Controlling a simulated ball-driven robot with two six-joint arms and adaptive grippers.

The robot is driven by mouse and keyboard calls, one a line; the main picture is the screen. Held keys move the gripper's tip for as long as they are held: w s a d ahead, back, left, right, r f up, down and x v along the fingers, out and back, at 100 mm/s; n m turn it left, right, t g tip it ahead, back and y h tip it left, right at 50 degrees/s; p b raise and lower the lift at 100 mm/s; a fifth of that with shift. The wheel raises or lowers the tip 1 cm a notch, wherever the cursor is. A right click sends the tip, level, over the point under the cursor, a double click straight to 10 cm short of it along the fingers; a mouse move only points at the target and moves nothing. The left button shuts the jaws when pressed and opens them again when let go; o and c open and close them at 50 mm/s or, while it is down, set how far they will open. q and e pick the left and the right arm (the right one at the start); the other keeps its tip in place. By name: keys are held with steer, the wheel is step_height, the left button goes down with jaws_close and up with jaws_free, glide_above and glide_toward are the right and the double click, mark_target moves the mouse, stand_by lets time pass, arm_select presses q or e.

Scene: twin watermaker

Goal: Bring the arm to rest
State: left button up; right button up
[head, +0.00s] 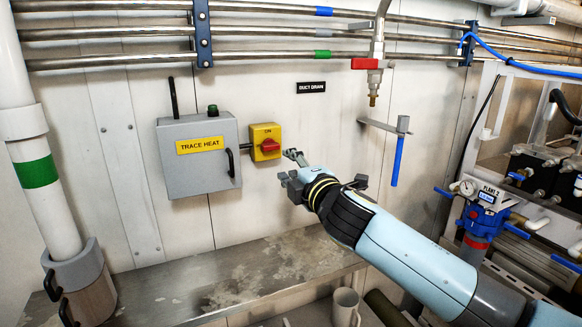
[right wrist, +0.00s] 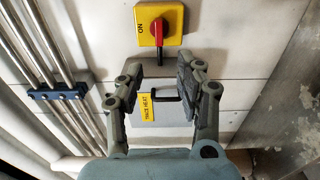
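My right arm reaches in from the lower right in the head view. Its gripper (head: 294,168) is just right of and a little below the yellow switch box (head: 264,134) with the red handle (head: 270,146). In the right wrist view, the two fingers of my right gripper (right wrist: 161,72) are spread wide with nothing between them. The yellow box (right wrist: 174,15) and red handle (right wrist: 158,32) are beyond the fingertips, apart from them. The handle lies crosswise to the ON mark's side. My left gripper is not in view.
A grey TRACE HEAT box (head: 198,168) is left of the switch. A red-handled tap (head: 375,64) and a blue-handled lever (head: 398,158) are on the wall to the right. A metal bench (head: 225,268) runs below, with a mug (head: 345,308) lower down. Plant valves (head: 488,207) stand at right.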

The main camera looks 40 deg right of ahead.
stand_by(0.3)
steer(key=s+f+m+g+b, duration=0.25)
steer(key=s+f+b, duration=0.3)
steer(key=f, duration=1.15)
steer(key=s+a+f+m+g+y+b, duration=0.1)
steer(key=s+f+g+b, duration=0.45)
steer(key=f, duration=1.15)
steer(key=s+f+m+g+b, duration=0.1)
steer(key=s+f+m+b, duration=0.15)
steer(key=s+f, duration=0.95)
steer(key=s+a+f+m+g+y+b, duration=0.1)
steer(key=s+a+f+m+g+b, duration=0.15)
steer(key=s+f, duration=0.75)
steer(key=s+a+f+m+g+b, duration=0.1)
steer(key=s+f+g+b, duration=0.35)
steer(key=f, duration=0.95)
steer(key=s+a+f+m, duration=0.1)
steer(key=s+f+m, duration=0.1)
steer(key=s, duration=0.5)
steer(key=s+a+f+m+y, duration=0.1)
steer(key=s+f+m, duration=0.2)
steer(key=s, duration=0.5)
steer(key=shift+s+a+m+g+p, duration=0.3)
steer(key=shift+a+m+g, duration=0.05)
steer(key=shift+g, duration=0.05)
